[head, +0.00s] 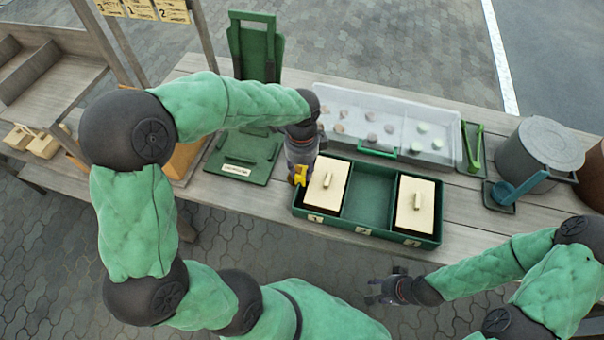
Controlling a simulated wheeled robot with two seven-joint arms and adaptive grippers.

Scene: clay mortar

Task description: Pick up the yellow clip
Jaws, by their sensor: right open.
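The small yellow clip (300,175) shows at the left end of the green compartment box (370,191), beside a cream lid. My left gripper (301,167) points down right at the clip and partly covers it. Its fingers are too small and hidden to tell whether they are around the clip or only touching it. My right gripper (377,290) is open and empty, in front of the table's near edge, below the box in the picture.
Cream lids with handles (327,187) cover the box's left and right compartments; the middle is empty. Behind are a clear tray (440,128) with several discs, green tongs (473,147) and a grey bucket (540,150). A green stand (245,157) is left.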

